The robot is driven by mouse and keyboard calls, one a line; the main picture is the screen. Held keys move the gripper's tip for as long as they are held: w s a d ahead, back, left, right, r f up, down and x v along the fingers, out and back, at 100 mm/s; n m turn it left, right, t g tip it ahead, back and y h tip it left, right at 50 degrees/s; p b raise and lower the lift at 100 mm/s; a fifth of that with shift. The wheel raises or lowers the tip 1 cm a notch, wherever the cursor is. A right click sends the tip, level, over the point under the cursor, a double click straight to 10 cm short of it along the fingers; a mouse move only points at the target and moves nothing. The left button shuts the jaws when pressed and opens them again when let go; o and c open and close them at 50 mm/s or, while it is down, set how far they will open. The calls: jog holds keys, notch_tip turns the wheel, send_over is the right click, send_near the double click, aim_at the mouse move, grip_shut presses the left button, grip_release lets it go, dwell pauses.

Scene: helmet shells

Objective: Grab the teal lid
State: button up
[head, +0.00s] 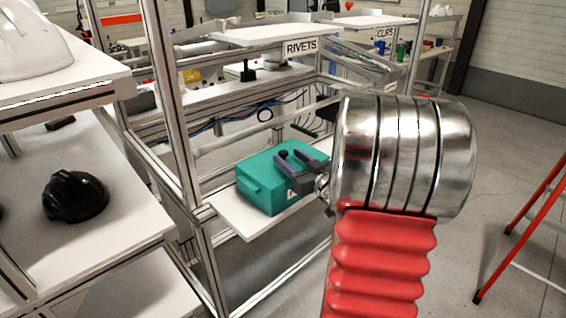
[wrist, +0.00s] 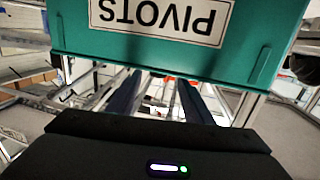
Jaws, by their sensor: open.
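A teal box (head: 262,190) with a teal lid (head: 262,164) on top stands on a white shelf in the head view. A small black knob (head: 284,153) shows on the lid, right by my fingertips. My gripper (head: 292,158) is at the lid's right side with its dark purple fingers apart, and nothing shows clamped between them. In the wrist view the teal box (wrist: 80,28) fills the top, its "PIVOTS" label upside down. The open fingers of my gripper (wrist: 160,76) show just below its edge there.
The white shelf (head: 235,218) is framed by metal posts (head: 172,110). A "RIVETS" shelf (head: 262,34) is above and behind. A black helmet shell (head: 75,196) lies on a white table at left, with a white shell (head: 32,45) above. A red ladder (head: 522,225) stands at right.

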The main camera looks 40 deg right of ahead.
aim_at(286, 155)
jog(key=shift+w+d+f, duration=0.1)
jog(key=shift+w+d, duration=0.1)
jog(key=shift+w, duration=0.55)
jog(key=shift+w+d+f, duration=0.1)
jog(key=shift+w+d, duration=0.05)
jog(key=shift+w, duration=0.6)
jog(key=shift+w+d, duration=0.2)
jog(key=shift+w, duration=0.55)
jog(key=shift+c, duration=0.4)
grip_shut()
